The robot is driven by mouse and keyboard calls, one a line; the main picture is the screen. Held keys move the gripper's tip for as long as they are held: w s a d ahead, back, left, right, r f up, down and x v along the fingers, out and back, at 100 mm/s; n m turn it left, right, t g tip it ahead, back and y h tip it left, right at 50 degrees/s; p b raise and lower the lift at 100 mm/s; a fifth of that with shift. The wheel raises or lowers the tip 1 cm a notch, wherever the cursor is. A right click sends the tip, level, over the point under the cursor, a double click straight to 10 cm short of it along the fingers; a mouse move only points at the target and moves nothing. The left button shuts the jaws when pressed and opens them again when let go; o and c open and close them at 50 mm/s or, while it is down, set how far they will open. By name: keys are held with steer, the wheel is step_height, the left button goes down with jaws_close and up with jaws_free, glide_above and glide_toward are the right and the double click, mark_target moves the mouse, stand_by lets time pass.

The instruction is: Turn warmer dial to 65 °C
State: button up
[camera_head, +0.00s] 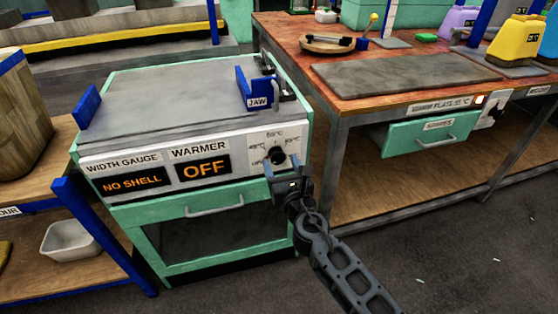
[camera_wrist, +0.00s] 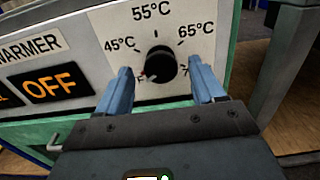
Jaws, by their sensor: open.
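The warmer dial (camera_wrist: 160,64) is a round black knob on the white front panel of the cabinet. Marks for 45, 55 and 65 °C stand around it. Its reddish pointer is at the lower left, below the 45 °C mark. The orange warmer display (camera_wrist: 55,84) reads OFF, and it also shows in the head view (camera_head: 204,168). My gripper (camera_wrist: 160,88) is open, with one blue finger on each side of the dial. Whether the fingers touch it I cannot tell. In the head view the dial (camera_head: 276,156) is just above my gripper (camera_head: 283,169).
The width gauge display (camera_head: 132,184) reads NO SHELL. A drawer handle (camera_head: 214,206) is below the panel. A blue jaw (camera_head: 257,92) sits on the cabinet top. A wooden workbench (camera_head: 320,75) stands to the right, and a shelf with a white tray (camera_head: 70,240) is at left.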

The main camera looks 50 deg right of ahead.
steer(key=shift+x, duration=1.05)
steer(key=c, duration=1)
